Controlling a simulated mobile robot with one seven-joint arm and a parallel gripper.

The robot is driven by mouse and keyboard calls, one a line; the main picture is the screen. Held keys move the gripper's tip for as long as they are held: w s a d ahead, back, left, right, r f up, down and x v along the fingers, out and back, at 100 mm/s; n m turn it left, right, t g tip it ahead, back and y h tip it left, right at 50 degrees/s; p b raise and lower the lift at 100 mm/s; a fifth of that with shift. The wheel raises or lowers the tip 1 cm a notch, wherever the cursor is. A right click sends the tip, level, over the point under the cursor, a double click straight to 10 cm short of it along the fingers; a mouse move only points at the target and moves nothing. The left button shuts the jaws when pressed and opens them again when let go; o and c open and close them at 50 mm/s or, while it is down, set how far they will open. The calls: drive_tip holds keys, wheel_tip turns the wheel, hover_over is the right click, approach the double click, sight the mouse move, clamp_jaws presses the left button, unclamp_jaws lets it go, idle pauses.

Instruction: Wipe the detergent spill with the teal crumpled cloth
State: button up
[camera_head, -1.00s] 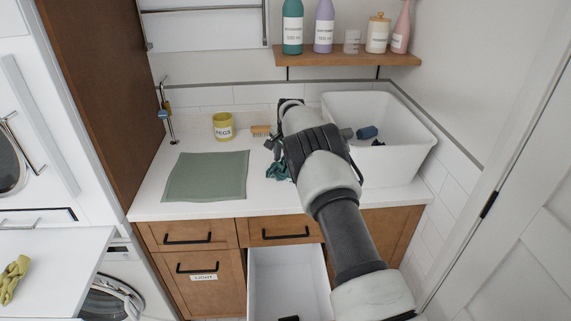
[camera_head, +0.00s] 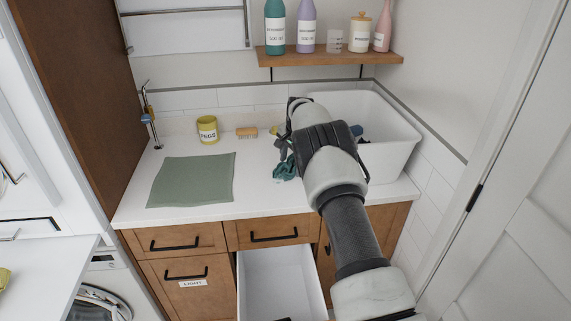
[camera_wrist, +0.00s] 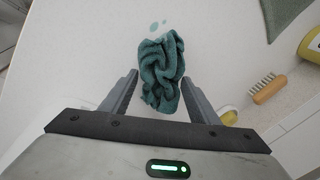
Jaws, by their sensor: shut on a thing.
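The teal crumpled cloth (camera_wrist: 162,70) is bunched between the two fingers of my gripper (camera_wrist: 160,77) in the wrist view. My gripper is shut on it, low at the white counter (camera_head: 255,207). In the head view the cloth (camera_head: 286,170) shows left of my wrist, which hides most of the gripper. Small teal spots of the detergent spill (camera_wrist: 154,26) lie on the counter just beyond the cloth in the wrist view. Whether more spill lies under the cloth is hidden.
A grey-green mat (camera_head: 192,180) lies on the counter to the left. A yellow pegs cup (camera_head: 207,129) and a wooden brush (camera_head: 246,132) stand behind. The white basin (camera_head: 395,150) is close on the right. An open drawer (camera_head: 280,285) juts out below the counter.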

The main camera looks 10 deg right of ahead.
sight(292, 171)
drive_tip(key=shift+s+f+b, duration=0.1)
drive_tip(key=shift+s+b, duration=0.8)
drive_tip(key=shift+s, duration=0.75)
drive_tip(key=shift+a, duration=3.75)
drive_tip(key=shift+f, duration=0.1)
drive_tip(key=shift+d, duration=0.15)
drive_tip(key=shift+d, duration=1.4)
drive_tip(key=shift+d+r, duration=0.15)
drive_tip(key=shift+d, duration=0.95)
drive_tip(key=shift+d+r, duration=0.1)
drive_tip(key=shift+d, duration=1)
drive_tip(key=shift+w+r, duration=0.1)
drive_tip(key=shift+r, duration=0.05)
drive_tip(key=shift+r+p, duration=1.7)
drive_tip(key=shift+r, duration=1.2)
